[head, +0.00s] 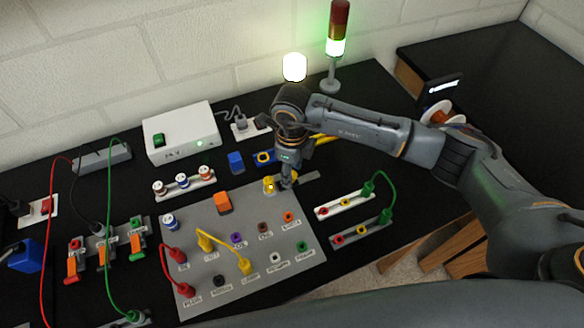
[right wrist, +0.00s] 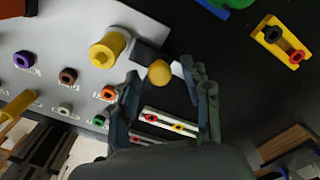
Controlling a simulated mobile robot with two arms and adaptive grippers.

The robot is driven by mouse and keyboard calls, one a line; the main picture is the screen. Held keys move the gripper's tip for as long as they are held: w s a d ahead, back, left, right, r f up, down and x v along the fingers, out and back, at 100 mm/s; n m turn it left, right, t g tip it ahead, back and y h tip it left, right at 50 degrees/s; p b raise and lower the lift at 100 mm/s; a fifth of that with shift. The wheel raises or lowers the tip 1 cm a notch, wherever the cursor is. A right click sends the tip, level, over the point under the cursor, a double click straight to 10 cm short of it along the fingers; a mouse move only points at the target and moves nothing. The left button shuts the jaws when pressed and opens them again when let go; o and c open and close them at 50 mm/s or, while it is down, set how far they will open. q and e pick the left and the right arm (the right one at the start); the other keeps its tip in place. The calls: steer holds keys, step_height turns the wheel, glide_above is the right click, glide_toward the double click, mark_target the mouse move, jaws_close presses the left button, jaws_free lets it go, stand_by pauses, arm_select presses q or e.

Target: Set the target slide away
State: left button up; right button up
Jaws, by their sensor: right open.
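My right gripper (head: 287,182) reaches down at the top right corner of the grey panel (head: 238,290). In the right wrist view its open fingers (right wrist: 165,100) stand on either side of a round yellow knob (right wrist: 160,74), with no clear contact. The knob sits by a short dark and light strip at the panel edge. In the head view a grey strip (head: 308,177) juts out right of the fingers. I cannot tell for sure that this is the target slide. A yellow cylinder (right wrist: 107,49) stands on the panel beside it. My left gripper is out of view.
Cables plug into the panel, including a yellow one (head: 222,244). A white power box (head: 181,134) stands behind. Two socket strips, one with a green cable (head: 378,186), lie to the right. The stack light (head: 337,40) glows green. Black tabletop between them is clear.

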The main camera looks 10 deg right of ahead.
jaws_close()
steer(key=shift+d, duration=0.1)
steer(key=d+b, duration=0.2)
steer(key=d, duration=0.1)
steer(key=shift+w+d+f, duration=0.1)
steer(key=shift+w, duration=0.25)
steer(key=shift+d, duration=0.15)
jaws_free()
